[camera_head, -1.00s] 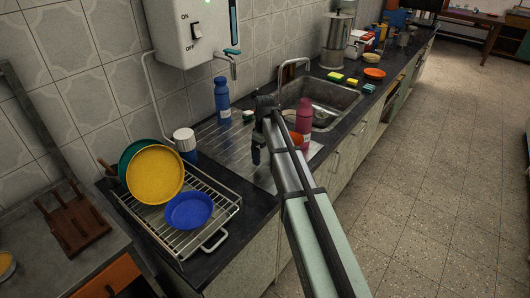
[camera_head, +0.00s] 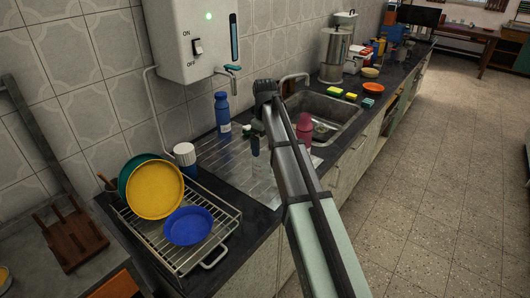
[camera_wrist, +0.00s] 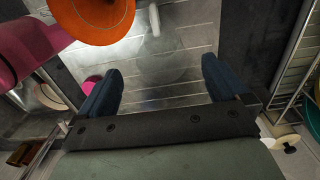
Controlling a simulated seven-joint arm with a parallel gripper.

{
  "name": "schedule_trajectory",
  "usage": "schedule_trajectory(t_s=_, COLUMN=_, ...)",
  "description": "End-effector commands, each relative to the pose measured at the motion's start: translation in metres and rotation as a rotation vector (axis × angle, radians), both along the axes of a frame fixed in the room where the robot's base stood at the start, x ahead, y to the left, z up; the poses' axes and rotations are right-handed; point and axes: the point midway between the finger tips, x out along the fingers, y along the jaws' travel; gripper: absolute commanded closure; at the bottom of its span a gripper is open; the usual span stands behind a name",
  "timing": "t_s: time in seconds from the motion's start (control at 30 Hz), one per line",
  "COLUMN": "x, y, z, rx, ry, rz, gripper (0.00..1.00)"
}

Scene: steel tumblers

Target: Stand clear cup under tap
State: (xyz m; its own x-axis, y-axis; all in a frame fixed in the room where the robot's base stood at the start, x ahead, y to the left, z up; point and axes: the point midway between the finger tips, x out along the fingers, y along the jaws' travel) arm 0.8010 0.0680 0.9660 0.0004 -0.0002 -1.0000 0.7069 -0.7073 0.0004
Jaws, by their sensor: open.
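My gripper (camera_head: 256,158) hangs over the ribbed steel drainboard (camera_head: 226,165), partly behind my own arm. In the wrist view its two dark blue fingers (camera_wrist: 161,88) are spread apart. A faint, see-through rounded outline shows between and beyond them; it may be the clear cup, but I cannot tell surely, nor whether it lies between the fingers. A small tap (camera_head: 234,69) with a teal lever sticks out under the white wall heater (camera_head: 195,42), above the drainboard. A second, curved tap (camera_head: 295,78) stands at the sink (camera_head: 335,112).
A blue bottle (camera_head: 222,115) stands near the wall. A pink bottle (camera_head: 304,132) is right of my arm; it also shows in the wrist view (camera_wrist: 28,48), near an orange round dish (camera_wrist: 100,14). A wire rack (camera_head: 185,232) with plates is at left. Sponges (camera_head: 351,96) lie behind the sink.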

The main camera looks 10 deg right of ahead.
Motion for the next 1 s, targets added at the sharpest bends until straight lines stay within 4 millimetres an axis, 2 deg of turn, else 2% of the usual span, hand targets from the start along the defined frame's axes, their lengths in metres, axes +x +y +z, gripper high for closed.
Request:
schedule_trajectory(t_s=0.07, x=0.0003, y=0.0000, z=0.0068, rx=0.000, ry=0.000, rz=0.000, gripper=0.00)
schedule_trajectory(t_s=0.7, x=-0.0002, y=-0.0001, z=0.0124, rx=0.000, ry=0.000, rz=0.000, gripper=0.59)
schedule_trajectory(t_s=1.0, x=0.0043, y=-0.0042, z=0.0132, rx=0.013, ry=-0.015, rz=0.008, gripper=0.59)
